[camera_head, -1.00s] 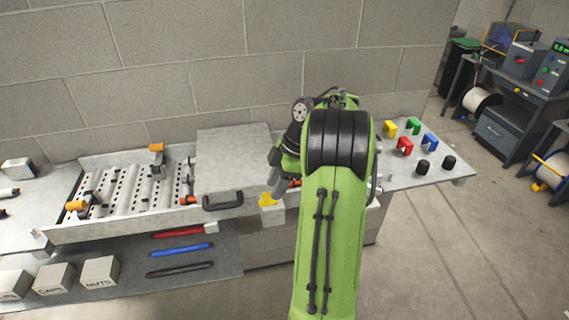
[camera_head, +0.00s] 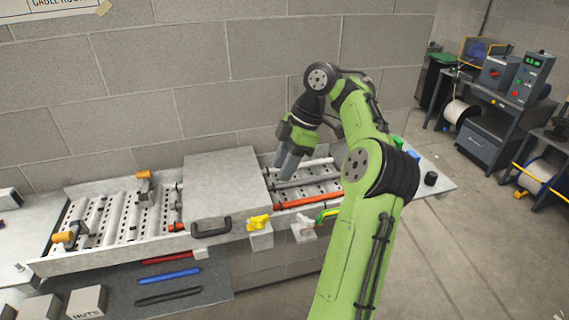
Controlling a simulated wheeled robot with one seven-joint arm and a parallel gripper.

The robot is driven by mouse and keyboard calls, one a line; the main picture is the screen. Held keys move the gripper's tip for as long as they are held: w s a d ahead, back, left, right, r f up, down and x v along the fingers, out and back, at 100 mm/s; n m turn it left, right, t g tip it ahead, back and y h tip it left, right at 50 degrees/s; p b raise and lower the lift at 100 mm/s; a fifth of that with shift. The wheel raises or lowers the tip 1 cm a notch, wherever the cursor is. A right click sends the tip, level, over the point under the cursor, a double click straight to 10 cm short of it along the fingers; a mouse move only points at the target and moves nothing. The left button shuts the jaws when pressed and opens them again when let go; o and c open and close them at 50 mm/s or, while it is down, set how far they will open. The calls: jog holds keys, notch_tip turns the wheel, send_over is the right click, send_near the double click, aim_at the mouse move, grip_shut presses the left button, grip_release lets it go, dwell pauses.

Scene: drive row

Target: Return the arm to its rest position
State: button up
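My green arm (camera_head: 352,240) rises from the bottom of the head view and bends at a black-banded elbow. Its upper links fold back to the left. My gripper (camera_head: 287,163) hangs pointing down, above the open right part of the tray bench. Its grey fingers are seen side-on, and I cannot tell whether they are open or shut. I see nothing clearly held between them.
A grey lid with a handle (camera_head: 212,226) covers the tray's middle. Rods and an orange bar (camera_head: 307,201) lie in the right part. A yellow knob (camera_head: 258,223) and a white one (camera_head: 304,225) sit on front blocks.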

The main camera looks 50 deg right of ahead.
dwell(0.5)
jog(key=w+a+f+m+g+h+b, duration=0.1)
jog(key=a+f+m+b, duration=0.1)
jog(key=a, duration=1.1)
jog(key=w+a+f+m+g+h+b, duration=0.1)
jog(key=w+a+m+b, duration=0.15)
jog(key=a, duration=0.95)
jog(key=s+a+f+m+t+b, duration=0.2)
jog(key=s+f+m, duration=0.1)
jog(key=s, duration=0.5)
jog(key=s+a+f+m+t+h+b, duration=0.1)
jog(key=s+a+f+m+t+b, duration=0.1)
jog(key=s, duration=0.6)
notch_tip(320, 180, down, 4)
jog(key=shift+a+r+m+t+h, duration=0.25)
jog(key=shift+m+t, duration=0.35)
jog(key=shift+m, duration=0.35)
